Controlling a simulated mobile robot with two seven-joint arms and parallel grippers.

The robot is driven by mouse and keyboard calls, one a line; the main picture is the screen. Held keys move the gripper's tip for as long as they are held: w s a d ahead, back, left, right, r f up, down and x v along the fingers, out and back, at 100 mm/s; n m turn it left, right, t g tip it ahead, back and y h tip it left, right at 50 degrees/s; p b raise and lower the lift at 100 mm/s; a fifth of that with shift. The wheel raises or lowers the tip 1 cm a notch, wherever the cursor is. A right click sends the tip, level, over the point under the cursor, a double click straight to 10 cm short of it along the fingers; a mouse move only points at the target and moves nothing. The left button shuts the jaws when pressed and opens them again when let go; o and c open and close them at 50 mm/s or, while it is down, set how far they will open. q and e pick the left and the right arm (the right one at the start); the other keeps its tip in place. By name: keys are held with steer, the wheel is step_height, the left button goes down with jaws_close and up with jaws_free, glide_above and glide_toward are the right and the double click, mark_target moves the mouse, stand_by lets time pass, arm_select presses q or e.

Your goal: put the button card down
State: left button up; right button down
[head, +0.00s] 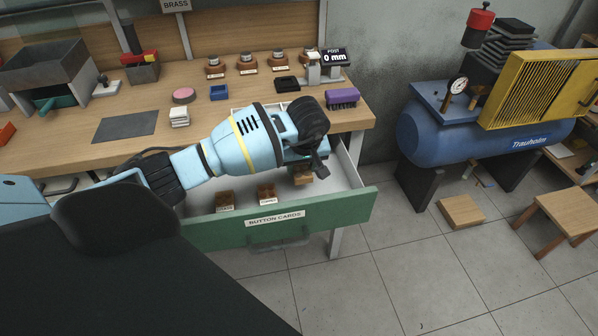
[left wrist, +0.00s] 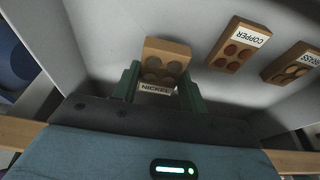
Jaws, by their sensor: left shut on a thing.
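In the head view the card (head: 303,176) shows partly below my left gripper (head: 316,164), inside the open drawer (head: 345,201) labelled BUTTON CARDS. I cannot tell whether the card touches the drawer floor. The copper card (left wrist: 239,45) and the brass card (left wrist: 292,65) lie on the drawer floor beside it. My right gripper is not in view.
A blue compressor tank (head: 470,135) stands to the right. Bare drawer floor surrounds the cards.

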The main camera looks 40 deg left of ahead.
mark_target(302, 172)
arm_select(q)
steer(key=shift+f, duration=1.85)
steer(key=shift+f, duration=0.15)
steer(key=o, duration=1.1)
steer(key=shift+c, duration=0.2)
steer(key=shift+r, duration=0.5)
steer(key=v, duration=1.1)
steer(key=shift+p, duration=0.4)
steer(key=shift+s+r, duration=0.1)
